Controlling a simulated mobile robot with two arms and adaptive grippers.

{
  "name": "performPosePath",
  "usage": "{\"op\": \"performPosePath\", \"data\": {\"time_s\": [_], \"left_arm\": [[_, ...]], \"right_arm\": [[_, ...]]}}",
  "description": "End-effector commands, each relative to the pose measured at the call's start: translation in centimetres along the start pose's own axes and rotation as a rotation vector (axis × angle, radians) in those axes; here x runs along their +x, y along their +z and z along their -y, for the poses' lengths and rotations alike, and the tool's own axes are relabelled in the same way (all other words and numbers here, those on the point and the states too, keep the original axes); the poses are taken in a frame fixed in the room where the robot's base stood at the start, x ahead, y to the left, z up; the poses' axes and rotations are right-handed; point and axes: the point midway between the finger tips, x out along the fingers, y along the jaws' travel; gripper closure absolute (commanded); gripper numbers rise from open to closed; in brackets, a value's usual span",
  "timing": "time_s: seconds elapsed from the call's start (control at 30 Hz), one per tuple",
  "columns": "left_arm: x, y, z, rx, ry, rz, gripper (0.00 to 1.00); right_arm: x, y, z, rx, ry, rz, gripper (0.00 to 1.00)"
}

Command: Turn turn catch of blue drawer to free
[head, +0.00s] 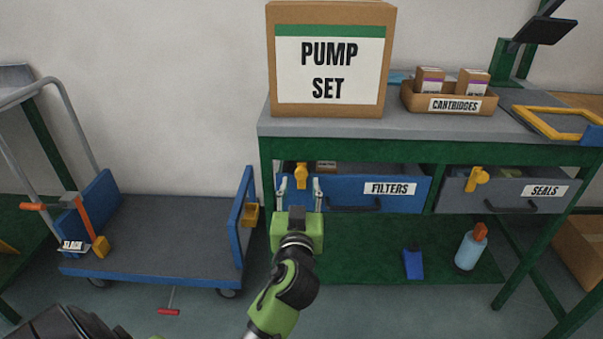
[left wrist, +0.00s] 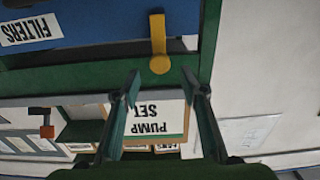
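The blue drawer (head: 345,205), labelled FILTERS, sits under the bench top at the left. Its yellow turn catch (head: 301,175) is roughly upright at the drawer's upper left. In the left wrist view, which is upside down, the turn catch (left wrist: 158,42) has its round end on the green frame and its bar reaching over the blue drawer front (left wrist: 100,22). My left gripper (head: 300,188) is open and empty, its two fingers on either side of the catch in the head view. In the left wrist view the fingertips (left wrist: 161,78) appear apart from it. My right gripper is not in view.
A grey SEALS drawer (head: 485,197) with a tilted yellow catch (head: 477,178) is to the right. The PUMP SET box (head: 330,100) and cartridge tray (head: 425,101) stand on the bench. A blue trolley (head: 165,240) is at left. A spray bottle (head: 471,250) stands on the lower shelf.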

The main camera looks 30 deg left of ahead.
Motion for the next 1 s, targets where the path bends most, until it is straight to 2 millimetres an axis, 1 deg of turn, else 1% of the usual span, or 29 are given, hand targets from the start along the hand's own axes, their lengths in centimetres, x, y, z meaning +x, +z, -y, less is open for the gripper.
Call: {"op": "performPosePath", "data": {"time_s": [0.03,0.1,0.2,0.3,0.47,0.73,0.77,0.8,0.87,0.9,1.0], "left_arm": [[1.2,-0.2,0.1,0.004,-0.002,-0.004,0.61],[2.5,-0.1,0.0,0.004,-0.001,-0.003,0.61],[4.1,-0.1,0.0,0.002,-0.001,-0.002,0.61],[5.2,0.0,0.0,0.002,0.000,-0.001,0.61],[6.0,0.0,0.0,0.000,0.000,0.000,0.61],[6.1,0.1,0.0,0.000,0.000,0.001,0.61],[6.1,0.1,0.0,0.000,0.000,0.001,0.69],[6.1,0.1,0.0,0.000,0.000,0.001,0.79],[6.1,0.1,0.0,0.001,0.000,0.001,0.94],[6.0,0.1,0.0,0.001,0.000,0.001,1.00],[6.0,0.1,0.0,0.001,0.000,0.001,1.00]], "right_arm": [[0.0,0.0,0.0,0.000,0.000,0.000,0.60],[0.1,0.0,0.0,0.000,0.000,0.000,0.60],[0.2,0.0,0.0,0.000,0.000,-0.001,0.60],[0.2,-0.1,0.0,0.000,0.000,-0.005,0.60],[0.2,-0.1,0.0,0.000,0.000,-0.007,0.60],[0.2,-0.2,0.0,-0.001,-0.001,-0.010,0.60],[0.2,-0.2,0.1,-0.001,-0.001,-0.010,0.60],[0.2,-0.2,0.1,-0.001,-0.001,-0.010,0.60],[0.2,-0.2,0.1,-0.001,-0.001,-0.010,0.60],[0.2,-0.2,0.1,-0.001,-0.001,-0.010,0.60],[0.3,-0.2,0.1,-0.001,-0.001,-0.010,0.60]]}}
